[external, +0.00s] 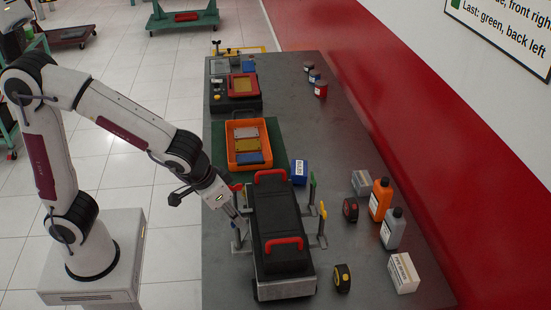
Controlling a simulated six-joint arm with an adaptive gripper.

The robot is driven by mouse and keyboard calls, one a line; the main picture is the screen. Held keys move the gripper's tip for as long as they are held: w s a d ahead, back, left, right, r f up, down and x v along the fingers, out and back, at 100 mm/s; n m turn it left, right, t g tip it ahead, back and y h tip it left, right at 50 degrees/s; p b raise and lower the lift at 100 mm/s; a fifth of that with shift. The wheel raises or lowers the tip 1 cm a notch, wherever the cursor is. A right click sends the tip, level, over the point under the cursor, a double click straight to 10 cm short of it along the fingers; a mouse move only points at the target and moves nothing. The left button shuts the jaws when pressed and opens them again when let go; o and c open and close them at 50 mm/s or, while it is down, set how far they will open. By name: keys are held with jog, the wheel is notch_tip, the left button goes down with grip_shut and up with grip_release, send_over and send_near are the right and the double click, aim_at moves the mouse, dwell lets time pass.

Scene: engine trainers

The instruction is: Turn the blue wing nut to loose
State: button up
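A black engine cover (280,222) with two red handles sits on a metal-edged block on the bench. Posts with coloured wing nuts stand around it: a red one (236,187) at the back left, a green one (312,179) at the back right, and a yellow one (322,210) at the front right. I cannot make out the blue wing nut; my gripper covers part of the front left post area. My gripper (236,213) points down at the left side of the cover, close to the front left post (240,240). Its fingers are too small to tell open from shut.
An orange tray (235,150) with coloured plates lies behind the cover, beside a blue box (299,171). Orange (380,198) and grey (393,229) bottles, a white box (403,272) and tape measures (342,278) stand to the right. The bench's front left is clear.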

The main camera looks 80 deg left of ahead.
jog(key=shift+a+m+h, duration=0.1)
jog(key=shift+m+h, duration=0.4)
jog(key=shift+m, duration=0.75)
jog(key=shift+a+m+h, duration=0.1)
jog(key=shift+m+h, duration=0.4)
jog(key=shift+m, duration=0.75)
jog(key=shift+r, duration=0.15)
jog(key=v, duration=0.7)
jog(key=s+a+t, duration=0.1)
jog(key=s, duration=1.6)
jog(key=shift+s+r, duration=0.25)
jog(key=shift+r, duration=0.25)
